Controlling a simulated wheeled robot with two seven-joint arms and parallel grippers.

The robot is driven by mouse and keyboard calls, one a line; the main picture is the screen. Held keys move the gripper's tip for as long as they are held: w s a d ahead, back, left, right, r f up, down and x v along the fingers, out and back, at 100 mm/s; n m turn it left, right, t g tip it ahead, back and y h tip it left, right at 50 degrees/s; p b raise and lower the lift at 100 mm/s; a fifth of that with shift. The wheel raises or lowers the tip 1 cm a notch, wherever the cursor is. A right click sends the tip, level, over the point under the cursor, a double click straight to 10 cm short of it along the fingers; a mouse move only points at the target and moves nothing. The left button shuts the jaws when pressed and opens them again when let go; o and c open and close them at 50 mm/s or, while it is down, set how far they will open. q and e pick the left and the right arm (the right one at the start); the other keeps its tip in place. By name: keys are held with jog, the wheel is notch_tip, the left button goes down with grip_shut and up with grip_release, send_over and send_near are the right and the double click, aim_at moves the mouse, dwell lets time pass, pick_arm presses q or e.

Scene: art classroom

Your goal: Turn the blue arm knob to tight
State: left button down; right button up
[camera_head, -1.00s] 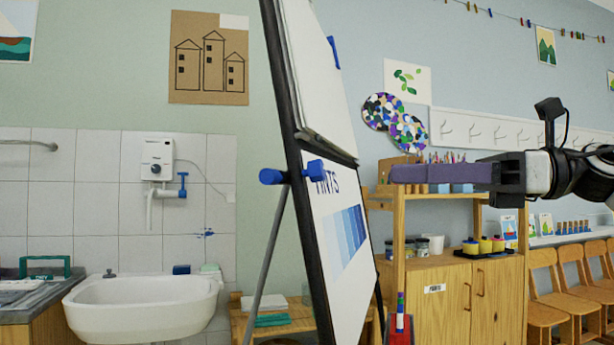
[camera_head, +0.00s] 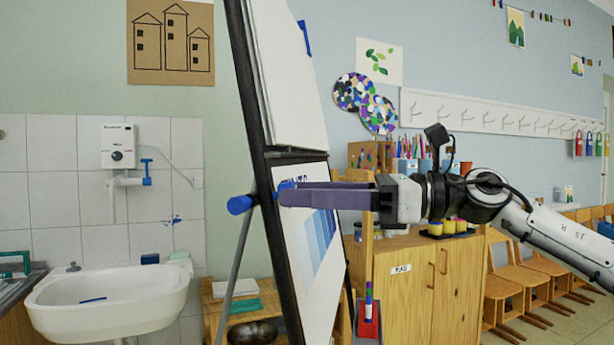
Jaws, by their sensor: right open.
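The easel (camera_head: 262,140) stands left of centre with a tilted dark frame. A blue knob (camera_head: 240,204) shows at the left side of its frame. Another blue piece (camera_head: 286,186) shows at the right side of the same frame, at about the same height, partly covered by my gripper. My right gripper (camera_head: 282,192) comes in from the right with long purple fingers, which are open. Its fingertips overlap the right blue piece in the picture; I cannot tell whether they touch it or stand around it. My left gripper is not in view.
The easel holds a white pad (camera_head: 285,80) above and a blue tint chart (camera_head: 318,240) below. A sink (camera_head: 110,300) stands at left. A wooden cabinet (camera_head: 420,280) with paint pots stands behind my right arm, and chairs (camera_head: 500,280) line the right wall.

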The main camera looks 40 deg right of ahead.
jog(key=shift+c, duration=0.6)
jog(key=c, duration=0.9)
jog(key=shift+c, duration=0.2)
